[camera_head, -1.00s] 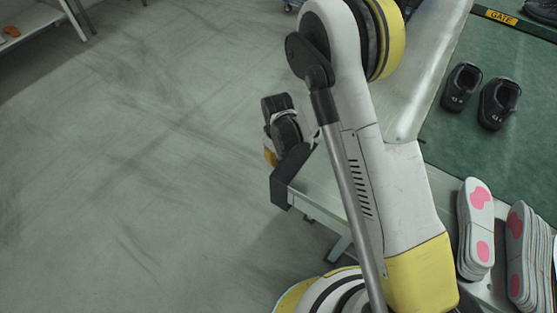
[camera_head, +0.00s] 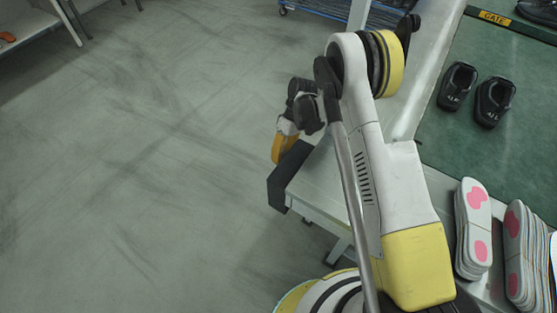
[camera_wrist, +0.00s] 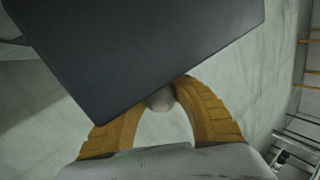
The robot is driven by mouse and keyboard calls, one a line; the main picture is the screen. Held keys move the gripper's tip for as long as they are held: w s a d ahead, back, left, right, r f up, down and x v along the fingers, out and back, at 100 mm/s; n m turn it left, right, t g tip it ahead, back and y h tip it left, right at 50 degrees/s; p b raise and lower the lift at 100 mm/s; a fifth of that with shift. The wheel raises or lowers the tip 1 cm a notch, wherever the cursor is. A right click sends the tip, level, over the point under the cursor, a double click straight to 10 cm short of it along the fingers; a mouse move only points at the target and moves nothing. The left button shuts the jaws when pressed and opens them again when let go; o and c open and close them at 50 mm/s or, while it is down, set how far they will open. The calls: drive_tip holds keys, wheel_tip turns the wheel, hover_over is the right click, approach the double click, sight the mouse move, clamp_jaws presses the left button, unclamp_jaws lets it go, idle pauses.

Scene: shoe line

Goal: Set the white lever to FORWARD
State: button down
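In the wrist view, a pale rounded knob (camera_wrist: 160,99), which looks like the end of the white lever, sits between the yellow fingertips of my gripper (camera_wrist: 161,98). Both fingers curve in and appear to touch it. A dark flat panel (camera_wrist: 140,50) covers the upper part of the view and hides the fingertips' far ends and the rest of the lever. In the head view, my gripper (camera_head: 283,148) is beside the black bracket (camera_head: 285,182) at the table's corner. The lever and any FORWARD marking cannot be made out there.
A light table (camera_head: 322,190) runs beside the bracket. A green mat (camera_head: 460,130) with black shoes (camera_head: 493,100) and a GATE label (camera_head: 495,17) lies at right, with insole stacks (camera_head: 473,230) below. A blue cart (camera_head: 320,10) stands at the back. The floor at left is clear.

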drive_tip(key=shift+w+d, duration=0.1)
drive_tip(key=shift+w, duration=0.1)
idle(0.4)
drive_tip(key=c, duration=1.2)
unclamp_jaws()
wheel_tip(320, 180, up, 10)
drive_tip(key=shift+r, duration=0.1)
